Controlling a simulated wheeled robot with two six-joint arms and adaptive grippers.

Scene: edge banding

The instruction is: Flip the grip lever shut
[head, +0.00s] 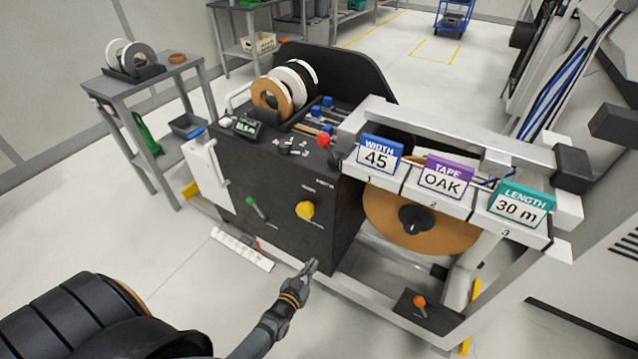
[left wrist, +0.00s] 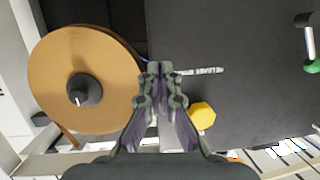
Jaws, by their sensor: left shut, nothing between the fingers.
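The dark machine (head: 283,228) stands in the middle of the head view. Its front panel carries a green-tipped lever (head: 251,201) on a metal shaft and a yellow knob (head: 305,209). A red knob (head: 323,140) is on top, and an orange-tipped lever (head: 420,300) is on a low box at right. No readable label shows which is the grip lever. My left gripper (head: 314,266) is shut and empty near the panel's lower right edge, below the yellow knob. In the left wrist view its fingertips (left wrist: 160,69) are together, apart from the green-tipped lever (left wrist: 310,66) and the yellow knob (left wrist: 202,116).
A brown tape roll (head: 385,222) hangs under the rail with WIDTH, TAPE and LENGTH signs, right of the panel. More rolls (head: 285,86) stand on top of the machine. A grey side table (head: 150,82) is at left. Floor is open in front.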

